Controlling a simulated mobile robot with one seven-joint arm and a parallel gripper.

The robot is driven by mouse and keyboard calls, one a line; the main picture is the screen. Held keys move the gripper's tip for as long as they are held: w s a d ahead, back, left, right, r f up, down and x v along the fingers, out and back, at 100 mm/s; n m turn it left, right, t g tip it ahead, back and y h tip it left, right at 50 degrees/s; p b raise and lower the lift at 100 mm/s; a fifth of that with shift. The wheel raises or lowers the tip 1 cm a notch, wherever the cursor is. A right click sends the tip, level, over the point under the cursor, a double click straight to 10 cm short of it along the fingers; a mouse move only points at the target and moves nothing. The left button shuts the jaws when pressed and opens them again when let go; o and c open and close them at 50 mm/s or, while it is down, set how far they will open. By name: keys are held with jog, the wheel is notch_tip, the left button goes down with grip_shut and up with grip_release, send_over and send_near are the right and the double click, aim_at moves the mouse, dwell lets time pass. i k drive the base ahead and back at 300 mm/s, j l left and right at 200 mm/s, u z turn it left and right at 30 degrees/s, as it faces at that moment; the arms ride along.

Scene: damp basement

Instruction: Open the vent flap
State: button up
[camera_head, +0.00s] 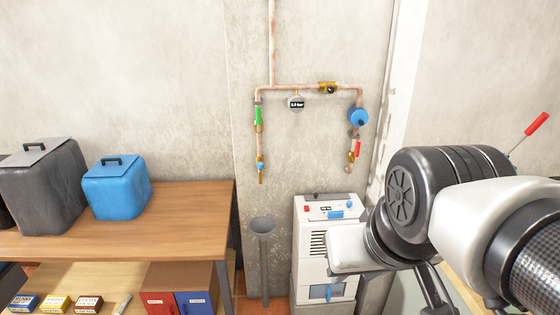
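I cannot clearly identify a vent flap in this view. A white boxy machine (325,232) stands below the wall pipes. It has dark slots on its front, a top panel with a red button, a small display and a blue part, and a bluish window low down. A red-handled lever (537,124) slants up at the far right; what it is fixed to is hidden behind my arm. My gripper (346,248) is at the end of my arm, in front of the machine's right side in the picture. Its fingers cannot be made out clearly.
A wooden table (170,215) at left holds dark and blue lidded containers (116,187). Small labelled boxes (55,303) and a red-and-blue-fronted cabinet (180,285) are below. A grey funnel-topped pipe (263,255) stands beside the machine. Copper pipes (290,87) with valves run along the wall.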

aim_at(316, 197)
jog(key=i+l+u, duration=0.25)
jog(key=i+l, duration=0.15)
jog(key=i, duration=0.35)
jog(key=i+l+u, duration=0.3)
jog(key=i+l, duration=0.25)
jog(key=i, duration=0.15)
